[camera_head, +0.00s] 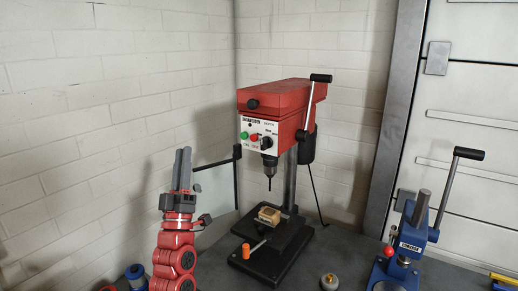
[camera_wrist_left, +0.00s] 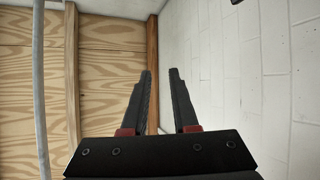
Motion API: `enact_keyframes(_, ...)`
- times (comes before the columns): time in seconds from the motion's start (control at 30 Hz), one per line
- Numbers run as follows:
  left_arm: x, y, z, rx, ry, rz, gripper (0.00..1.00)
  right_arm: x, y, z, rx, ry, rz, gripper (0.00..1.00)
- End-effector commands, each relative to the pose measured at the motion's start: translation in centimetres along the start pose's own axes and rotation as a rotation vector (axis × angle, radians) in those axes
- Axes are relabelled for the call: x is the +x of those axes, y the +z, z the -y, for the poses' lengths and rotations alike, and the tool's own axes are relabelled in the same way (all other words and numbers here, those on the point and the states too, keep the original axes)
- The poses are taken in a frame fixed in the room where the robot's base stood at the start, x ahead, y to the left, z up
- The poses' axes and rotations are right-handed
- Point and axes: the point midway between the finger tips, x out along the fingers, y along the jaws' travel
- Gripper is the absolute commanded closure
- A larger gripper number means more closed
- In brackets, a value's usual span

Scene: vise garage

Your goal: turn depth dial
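A red drill press (camera_head: 285,98) stands against the wall in the middle of the head view. Its white front panel (camera_head: 252,126) carries a green button, a red button and a dark round dial (camera_head: 267,142) at the lower right. The dial's exact setting is too small to read. My left gripper (camera_head: 183,152) points upward, left of the press and apart from it. In the left wrist view the two fingers of the left gripper (camera_wrist_left: 160,74) are spread with nothing between them; the dial is not in that view. My right gripper is in neither view.
A black lever (camera_head: 216,163) sticks out from the press toward my left gripper. A blue lever machine (camera_head: 412,240) stands at the right. A small grey round object (camera_head: 329,282) is in front.

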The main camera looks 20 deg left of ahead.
Motion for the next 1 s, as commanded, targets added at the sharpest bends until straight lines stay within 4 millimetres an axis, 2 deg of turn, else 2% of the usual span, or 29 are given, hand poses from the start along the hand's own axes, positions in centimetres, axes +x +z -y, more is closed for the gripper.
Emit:
enact_keyframes(0.03, 2.0, -1.5, -1.1, -0.018, 0.036, 0.045, 0.72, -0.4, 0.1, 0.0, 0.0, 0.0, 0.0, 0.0)
enact_keyframes(0.1, 4.0, -2.4, -3.4, -0.039, 0.087, 0.156, 0.72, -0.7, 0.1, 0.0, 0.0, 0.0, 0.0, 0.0)
enact_keyframes(0.17, 4.9, -2.7, -5.5, -0.036, 0.129, 0.266, 0.72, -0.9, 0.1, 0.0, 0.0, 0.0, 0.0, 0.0)
enact_keyframes(0.2, 5.1, -2.8, -7.1, -0.022, 0.159, 0.343, 0.72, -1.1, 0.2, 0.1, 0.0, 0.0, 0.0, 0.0)
enact_keyframes(0.27, 4.7, -2.5, -9.1, 0.021, 0.192, 0.468, 0.72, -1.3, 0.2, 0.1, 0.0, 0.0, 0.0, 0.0)
enact_keyframes(0.37, 2.6, -1.4, -11.3, 0.133, 0.219, 0.674, 0.72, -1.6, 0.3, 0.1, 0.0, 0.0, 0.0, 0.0)
enact_keyframes(0.5, -1.0, -0.1, -11.6, 0.299, 0.2, 0.892, 0.72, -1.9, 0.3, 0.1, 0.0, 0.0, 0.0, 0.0)
enact_keyframes(0.63, -3.1, 0.5, -10.8, 0.393, 0.169, 0.998, 0.72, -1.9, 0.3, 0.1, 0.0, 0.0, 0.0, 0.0)
enact_keyframes(0.77, -3.3, 0.9, -10.6, 0.414, 0.158, 1.025, 0.72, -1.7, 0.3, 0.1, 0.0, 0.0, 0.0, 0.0)
enact_keyframes(0.97, -1.9, 3.1, -10.7, 0.41, 0.161, 1.026, 0.72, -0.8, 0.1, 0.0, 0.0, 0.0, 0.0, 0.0)
enact_keyframes(1.0, -1.1, 3.0, -10.7, 0.409, 0.159, 1.024, 0.72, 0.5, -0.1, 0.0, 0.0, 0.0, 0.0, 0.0)
